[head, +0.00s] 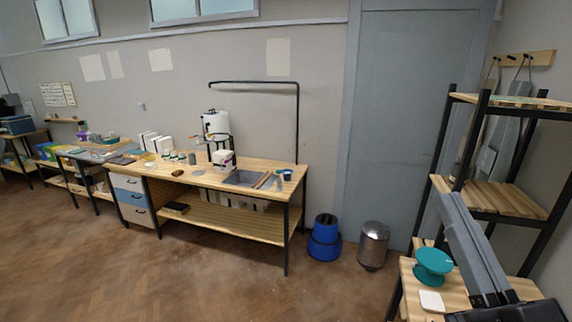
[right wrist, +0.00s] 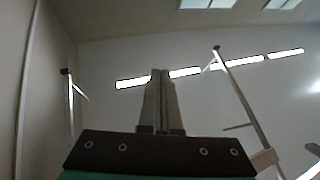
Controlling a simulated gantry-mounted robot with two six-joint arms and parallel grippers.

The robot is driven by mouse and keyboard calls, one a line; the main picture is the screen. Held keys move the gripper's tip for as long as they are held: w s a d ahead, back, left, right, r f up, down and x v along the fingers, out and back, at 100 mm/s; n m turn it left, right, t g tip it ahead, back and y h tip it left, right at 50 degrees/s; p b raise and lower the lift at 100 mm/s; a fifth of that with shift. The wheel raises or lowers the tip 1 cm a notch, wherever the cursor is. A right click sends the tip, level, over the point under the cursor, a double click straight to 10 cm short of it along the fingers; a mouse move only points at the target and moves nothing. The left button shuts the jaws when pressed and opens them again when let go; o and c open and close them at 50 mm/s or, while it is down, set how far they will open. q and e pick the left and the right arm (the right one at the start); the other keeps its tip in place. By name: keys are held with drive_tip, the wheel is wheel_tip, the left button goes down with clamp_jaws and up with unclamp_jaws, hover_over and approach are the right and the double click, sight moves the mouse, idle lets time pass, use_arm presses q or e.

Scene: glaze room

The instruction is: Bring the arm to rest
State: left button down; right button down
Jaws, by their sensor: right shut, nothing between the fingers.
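My right gripper (head: 449,200) comes in at the lower right of the head view. Its two long grey fingers lie together and point up and to the left, in front of the wooden rack. In the right wrist view the fingers (right wrist: 160,74) stand upright side by side, shut, with nothing between them. My left gripper is in neither view.
A black-framed wooden rack (head: 500,196) stands close behind the right gripper. A teal banding wheel (head: 433,262) and a white block (head: 431,301) sit on its low shelf. A bin (head: 373,245), a blue bucket (head: 325,231) and a workbench (head: 215,180) stand farther left. The floor (head: 190,275) in front is clear.

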drive_tip(key=s+a+r+t+y, duration=0.1)
drive_tip(key=s+r+t+y, duration=0.15)
drive_tip(key=s+r, duration=0.65)
wheel_tip(320, 180, up, 24)
drive_tip(key=w+p, duration=0.2)
drive_tip(key=p, duration=2.2)
wheel_tip(320, 180, down, 55)
drive_tip(key=b, duration=5.5)
drive_tip(key=shift+w+h, duration=0.2)
drive_tip(key=shift+h, duration=0.25)
